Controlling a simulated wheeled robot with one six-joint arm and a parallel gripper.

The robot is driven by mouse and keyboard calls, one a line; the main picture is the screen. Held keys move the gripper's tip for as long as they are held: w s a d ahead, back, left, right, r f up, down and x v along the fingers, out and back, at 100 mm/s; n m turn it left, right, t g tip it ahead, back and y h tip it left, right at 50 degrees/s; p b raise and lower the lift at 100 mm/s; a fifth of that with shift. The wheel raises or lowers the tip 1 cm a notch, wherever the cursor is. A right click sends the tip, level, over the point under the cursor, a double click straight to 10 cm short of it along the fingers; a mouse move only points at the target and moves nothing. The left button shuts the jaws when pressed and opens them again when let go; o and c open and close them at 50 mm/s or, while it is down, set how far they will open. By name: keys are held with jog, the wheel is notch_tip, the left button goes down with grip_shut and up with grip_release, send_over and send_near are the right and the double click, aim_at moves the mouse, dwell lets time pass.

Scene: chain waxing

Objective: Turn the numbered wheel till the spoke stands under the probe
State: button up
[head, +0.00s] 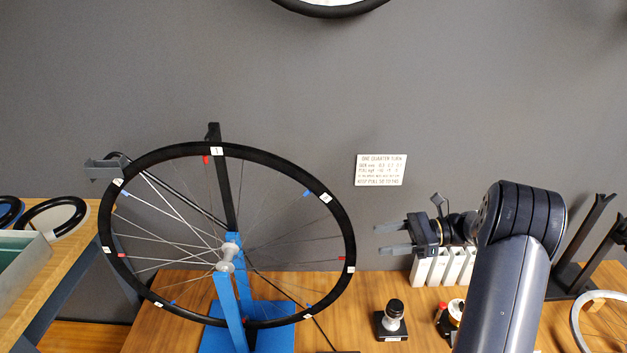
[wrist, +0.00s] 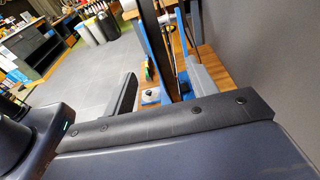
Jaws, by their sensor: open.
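The numbered wheel (head: 347,222) has a black rim with white number tags, red and blue marks and thin spokes. Its silver hub (head: 226,257) sits on a blue stand (head: 235,310). The tag at the top (head: 216,151) seems to read 1. A black post (head: 214,133) rises behind the rim there; I cannot tell if it carries the probe. A dark grey clamp-like part (head: 104,168) is at the rim's upper left. My gripper (head: 392,239) is open and empty, right of the wheel and apart from it. Its fingers also show in the wrist view (wrist: 162,88).
A small sign (head: 381,170) hangs on the grey wall. A black-knobbed stand (head: 393,321), white blocks (head: 440,267) and a black rack (head: 580,270) are on the wooden bench to the right. A side table (head: 45,285) stands left. The gap between gripper and rim looks clear.

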aim_at(351, 244)
jog(key=a, duration=0.2)
jog(key=a+f+b, duration=0.1)
jog(key=a, duration=0.2)
jog(key=a+b, duration=0.1)
jog(key=a, duration=0.2)
jog(key=shift+f, duration=0.35)
jog(key=shift+a+r, duration=0.15)
jog(key=shift+a, duration=0.2)
jog(key=shift+a, duration=0.1)
jog(key=shift+c, duration=0.3)
